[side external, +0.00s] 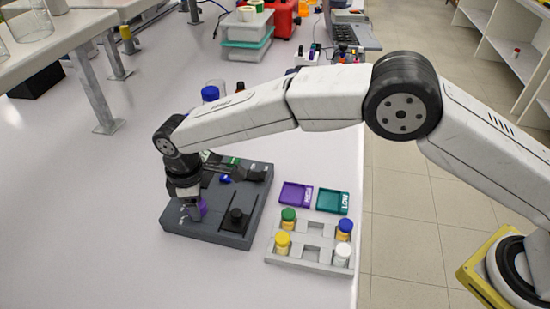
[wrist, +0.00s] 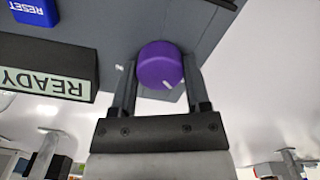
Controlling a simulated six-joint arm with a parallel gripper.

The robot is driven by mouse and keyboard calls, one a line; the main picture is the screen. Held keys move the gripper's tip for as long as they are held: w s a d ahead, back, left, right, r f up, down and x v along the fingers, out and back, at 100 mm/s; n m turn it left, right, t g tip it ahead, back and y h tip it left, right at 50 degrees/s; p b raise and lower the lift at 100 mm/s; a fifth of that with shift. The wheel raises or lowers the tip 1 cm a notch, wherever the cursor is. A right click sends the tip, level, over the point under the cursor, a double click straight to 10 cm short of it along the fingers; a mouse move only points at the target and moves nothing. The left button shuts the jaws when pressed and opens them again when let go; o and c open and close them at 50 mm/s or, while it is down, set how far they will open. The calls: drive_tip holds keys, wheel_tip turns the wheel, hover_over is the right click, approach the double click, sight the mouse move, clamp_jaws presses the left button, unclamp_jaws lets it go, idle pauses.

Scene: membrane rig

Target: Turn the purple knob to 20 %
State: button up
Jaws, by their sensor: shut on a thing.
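The purple knob (wrist: 160,66) sits on the grey rig panel (wrist: 205,20) in the wrist view, with a white pointer mark at its lower right edge. My gripper (wrist: 160,80) has one finger on each side of the knob and is shut on it. In the side external view the knob (side external: 203,208) shows as a small purple patch, partly hidden by my gripper (side external: 190,200), at the left part of the rig (side external: 218,236). No percent scale can be read around the knob.
A black READY display (wrist: 45,68) and a blue RESET button (wrist: 34,10) are close to my gripper. A rack (side external: 308,264) of capped vials, a purple tray (side external: 296,194) and a teal tray (side external: 333,201) stand right of the rig. Bench left of it is clear.

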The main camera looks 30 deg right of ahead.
drive_tip(key=o, duration=1.3)
drive_tip(key=shift+r, duration=0.1)
drive_tip(key=shift+r, duration=3.85)
